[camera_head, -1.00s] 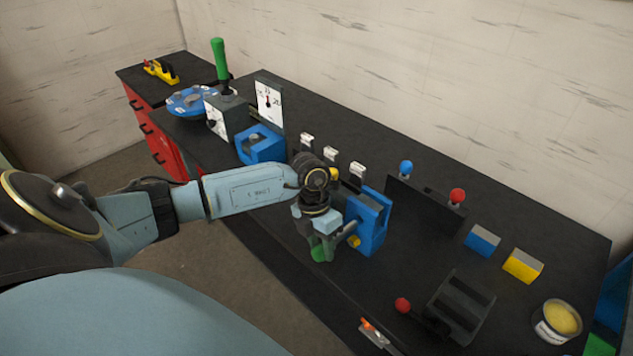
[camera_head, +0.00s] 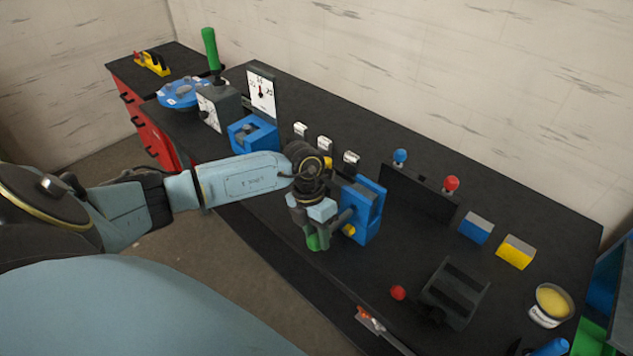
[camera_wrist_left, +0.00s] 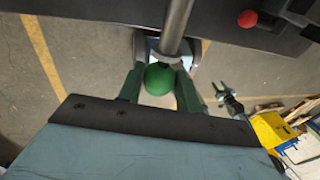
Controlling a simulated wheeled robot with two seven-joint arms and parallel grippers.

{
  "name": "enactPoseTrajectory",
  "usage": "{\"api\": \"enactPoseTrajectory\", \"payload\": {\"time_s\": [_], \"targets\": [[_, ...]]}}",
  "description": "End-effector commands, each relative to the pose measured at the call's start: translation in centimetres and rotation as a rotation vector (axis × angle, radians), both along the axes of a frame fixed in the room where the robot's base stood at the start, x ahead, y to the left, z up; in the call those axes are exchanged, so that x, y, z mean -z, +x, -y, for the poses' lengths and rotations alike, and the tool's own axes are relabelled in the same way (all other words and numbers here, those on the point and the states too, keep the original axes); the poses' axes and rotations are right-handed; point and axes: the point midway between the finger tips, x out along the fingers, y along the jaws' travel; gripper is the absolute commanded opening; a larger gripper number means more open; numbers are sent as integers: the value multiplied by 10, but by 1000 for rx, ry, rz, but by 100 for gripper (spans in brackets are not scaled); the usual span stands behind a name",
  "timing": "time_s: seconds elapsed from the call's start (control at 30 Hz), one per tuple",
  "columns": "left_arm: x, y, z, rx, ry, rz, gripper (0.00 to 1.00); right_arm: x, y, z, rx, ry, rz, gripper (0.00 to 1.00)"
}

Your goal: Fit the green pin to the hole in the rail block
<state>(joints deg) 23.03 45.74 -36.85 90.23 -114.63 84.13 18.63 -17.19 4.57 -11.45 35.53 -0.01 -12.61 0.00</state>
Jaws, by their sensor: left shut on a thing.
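My left gripper (camera_head: 314,232) is shut on the green pin (camera_head: 317,242), near the table's front edge. In the left wrist view the pin's round green head (camera_wrist_left: 159,79) sits between the two fingers, and its grey shaft (camera_wrist_left: 178,25) runs up past the table edge. In the head view the gripper is just left of a blue upright block (camera_head: 366,212), which looks like the rail block. The shaft points toward this block. The hole and the shaft's far end are hidden, so I cannot tell whether they touch.
A yellow knob (camera_head: 349,230) sits low at the blue block. A red ball (camera_head: 398,292) and a dark slotted block (camera_head: 455,293) lie to the right. Blue (camera_head: 476,228) and yellow (camera_head: 515,252) blocks and a tin (camera_head: 552,303) stand farther right. Open floor lies in front.

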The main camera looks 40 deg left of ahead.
Motion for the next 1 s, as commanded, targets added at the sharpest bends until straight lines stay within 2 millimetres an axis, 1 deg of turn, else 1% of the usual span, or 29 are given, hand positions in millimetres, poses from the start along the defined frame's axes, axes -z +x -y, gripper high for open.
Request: {"api": "enactPoseTrajectory", "payload": {"time_s": [0.67,1.0], "targets": [[-1,1,0,0,0,2,0,1,0,0,0,0,0,49],[0,8,1,0,0,2,0,7,0,0,0,0,0,49]]}}
